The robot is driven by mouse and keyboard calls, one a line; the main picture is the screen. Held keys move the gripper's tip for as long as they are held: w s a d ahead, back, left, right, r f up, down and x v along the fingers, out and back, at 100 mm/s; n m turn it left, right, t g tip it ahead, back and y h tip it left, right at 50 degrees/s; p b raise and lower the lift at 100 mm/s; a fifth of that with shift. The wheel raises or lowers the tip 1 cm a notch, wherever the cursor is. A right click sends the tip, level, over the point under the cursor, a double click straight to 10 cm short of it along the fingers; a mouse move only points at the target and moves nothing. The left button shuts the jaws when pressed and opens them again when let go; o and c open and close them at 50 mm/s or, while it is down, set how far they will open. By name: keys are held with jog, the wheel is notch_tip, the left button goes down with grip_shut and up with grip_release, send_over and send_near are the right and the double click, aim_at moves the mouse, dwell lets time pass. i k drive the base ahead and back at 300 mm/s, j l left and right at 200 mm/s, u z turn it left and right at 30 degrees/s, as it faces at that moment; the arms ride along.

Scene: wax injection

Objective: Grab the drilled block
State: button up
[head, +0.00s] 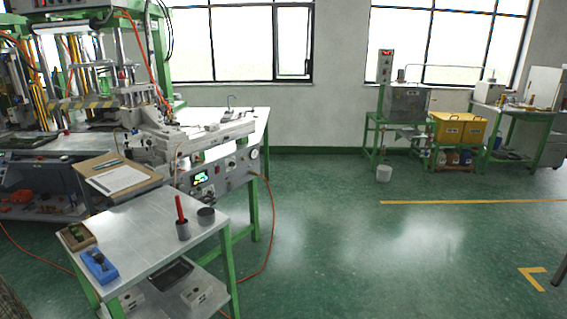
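I cannot say for certain which thing is the drilled block. On the lower shelf of the near green-legged table sits a small pale block (196,293) with a dark spot on it. Another pale block (130,298) lies on the same shelf to the left, partly hidden by the table. On the tabletop (150,232), a blue block or holder (99,266) with a dark item on it lies at the front left corner. A brown open box (76,236) with greenish contents is just behind it. My gripper is not in view.
A grey cup (183,230) with a red stick and a dark round cup (206,215) stand on the tabletop. A black tray (171,274) lies on the shelf below. An orange hose (268,230) runs along the floor. Open green floor (370,250) lies to the right.

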aim_at(210, 126)
jog(key=i+u, duration=0.1)
jog(key=i, duration=0.35)
jog(key=i+l, duration=0.15)
jog(key=i, duration=0.35)
jog(key=i+l+u, duration=0.15)
jog(key=i, duration=0.3)
jog(key=i+l+u, duration=0.1)
jog(key=i, duration=0.35)
jog(key=i+l, duration=0.2)
jog(key=i, duration=0.3)
jog(key=i+l+u, duration=0.15)
jog(key=i, duration=0.3)
jog(key=i+j+u, duration=0.35)
jog(key=i+j, duration=0.2)
jog(key=i, duration=0.3)
jog(key=i+j+u, duration=0.2)
jog(key=i, duration=0.25)
jog(key=i+j+u, duration=0.2)
jog(key=i, duration=0.25)
jog(key=l, duration=0.1)
